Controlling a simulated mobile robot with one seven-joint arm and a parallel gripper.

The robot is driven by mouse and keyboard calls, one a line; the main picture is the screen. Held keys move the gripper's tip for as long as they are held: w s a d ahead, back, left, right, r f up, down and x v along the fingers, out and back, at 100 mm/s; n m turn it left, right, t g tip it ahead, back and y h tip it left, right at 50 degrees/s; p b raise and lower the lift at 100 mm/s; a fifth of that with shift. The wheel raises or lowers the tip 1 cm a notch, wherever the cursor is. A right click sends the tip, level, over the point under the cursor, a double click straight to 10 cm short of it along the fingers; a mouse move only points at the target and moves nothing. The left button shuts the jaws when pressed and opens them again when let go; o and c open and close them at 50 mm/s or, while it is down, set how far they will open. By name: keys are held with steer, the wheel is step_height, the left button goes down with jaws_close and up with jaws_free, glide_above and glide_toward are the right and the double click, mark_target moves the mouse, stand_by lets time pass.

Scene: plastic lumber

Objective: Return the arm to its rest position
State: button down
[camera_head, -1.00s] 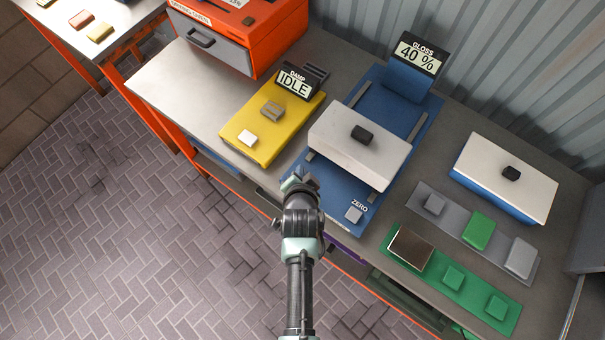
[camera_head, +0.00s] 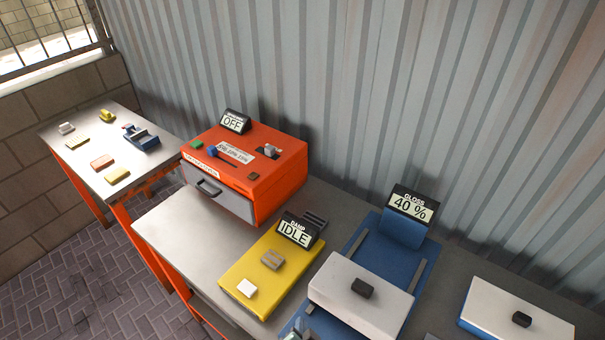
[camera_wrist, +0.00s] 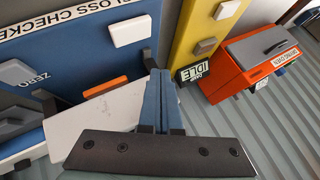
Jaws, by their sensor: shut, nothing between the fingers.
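My gripper (camera_wrist: 161,85) shows in the wrist view with its two blue fingers together and nothing between them. It is in front of the blue gloss checker (camera_wrist: 82,27) and its white block (camera_wrist: 95,120). I cannot tell the exact gap to them. In the head view only a small piece of my arm shows at the bottom edge, so its full pose is hidden. The gloss checker (camera_head: 424,262) reads 40 % there, with the white block (camera_head: 340,295) and its dark knob on it.
A yellow damp meter (camera_head: 250,268) reading IDLE stands left of the gloss checker. An orange drying oven (camera_head: 275,185) reading OFF is behind it, its drawer shut. A second white-topped block (camera_head: 490,305) lies right. A side table (camera_head: 85,150) stands far left. A corrugated wall (camera_head: 400,90) closes the back.

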steer(key=w+r+n+t+b, duration=0.1)
steer(key=w+r+t, duration=0.2)
steer(key=w+r, duration=0.5)
steer(key=w+r+n+t+b, duration=0.1)
steer(key=w+r+t+b, duration=0.15)
steer(key=r, duration=0.95)
step_height(320, 180, up, 19)
steer(key=w+n+t+b, duration=0.2)
steer(key=n+t, duration=0.1)
steer(key=t, duration=0.1)
steer(key=s+r+n+t+b, duration=0.1)
steer(key=s+r+t, duration=0.2)
steer(key=s+r, duration=0.3)
steer(key=s+r+n+t+b, duration=0.1)
steer(key=s+r, duration=0.5)
steer(key=r, duration=0.6)
steer(key=s+r+n+t+b, duration=0.1)
steer(key=s+r+t, duration=0.3)
steer(key=r, duration=0.5)
steer(key=s+n, duration=0.1)
steer(key=s, duration=0.1)
steer(key=shift+s+d+r+t, duration=0.15)
steer(key=shift+s+r+t, duration=0.15)
steer(key=shift+t, duration=0.05)
